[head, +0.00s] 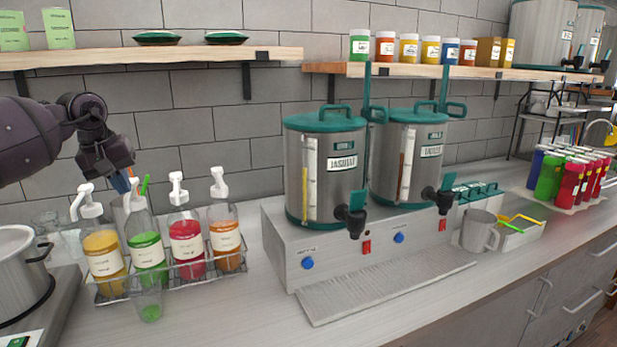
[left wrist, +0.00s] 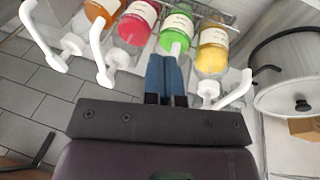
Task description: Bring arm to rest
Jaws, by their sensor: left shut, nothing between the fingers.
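My left gripper (head: 122,184) is above the rack of pump bottles at the left, pointing down, with its blue fingers closed together and empty. In the left wrist view the closed fingers (left wrist: 164,68) overlap the pump of the green bottle (left wrist: 177,28); I cannot tell whether they touch it. The green bottle (head: 147,252) stands in the wire rack (head: 190,281) between the yellow bottle (head: 103,253) and the red bottle (head: 187,240). My right gripper is not in view.
A clear cup with a little green syrup (head: 149,307) stands before the rack. A pot (head: 20,265) is at the left, and two steel dispensers (head: 326,170) (head: 408,160) stand right of the rack. Shelves (head: 180,56) run above. The front counter is largely clear.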

